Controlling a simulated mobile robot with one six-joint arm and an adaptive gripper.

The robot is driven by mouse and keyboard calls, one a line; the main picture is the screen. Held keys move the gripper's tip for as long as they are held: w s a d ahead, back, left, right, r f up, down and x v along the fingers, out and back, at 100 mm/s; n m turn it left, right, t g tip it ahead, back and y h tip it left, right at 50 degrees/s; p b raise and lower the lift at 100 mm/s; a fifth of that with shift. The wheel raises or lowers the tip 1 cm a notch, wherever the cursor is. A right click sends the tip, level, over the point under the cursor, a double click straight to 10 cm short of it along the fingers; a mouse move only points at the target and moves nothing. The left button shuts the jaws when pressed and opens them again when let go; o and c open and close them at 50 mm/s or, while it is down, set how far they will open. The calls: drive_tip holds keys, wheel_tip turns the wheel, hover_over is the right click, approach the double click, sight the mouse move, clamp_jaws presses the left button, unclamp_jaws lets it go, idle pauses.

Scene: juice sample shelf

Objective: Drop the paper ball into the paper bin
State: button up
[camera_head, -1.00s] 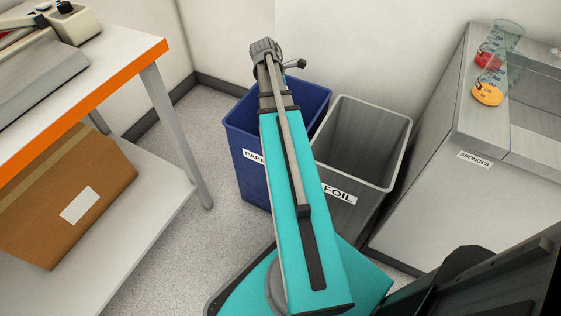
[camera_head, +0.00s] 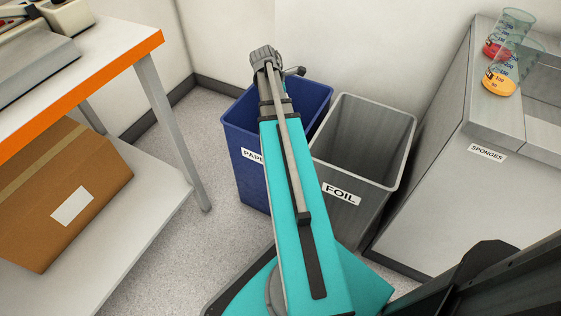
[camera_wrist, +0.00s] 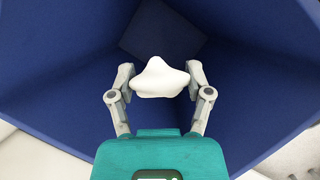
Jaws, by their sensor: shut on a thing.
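The paper bin (camera_head: 246,175) is a tall blue open bin with a white label, standing against the wall in the head view; my arm hides part of it. The wrist view looks down into its blue inside (camera_wrist: 70,75). The white crumpled paper ball (camera_wrist: 160,79) is between the fingertips of my gripper (camera_wrist: 160,82), which is shut on it. The ball is over the bin's opening, with the dark floor of the bin beyond it. In the head view the ball and the fingertips are hidden by my arm.
A grey bin labelled FOIL (camera_head: 343,195) stands just right of the paper bin. A grey cabinet labelled SPONGES (camera_head: 440,190) with beakers (camera_head: 502,75) on top is at right. An orange-edged table (camera_head: 110,75) with a cardboard box (camera_head: 60,190) below is at left.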

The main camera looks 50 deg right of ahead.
drive_tip(key=o, duration=0.9)
drive_tip(key=shift+o, duration=0.2)
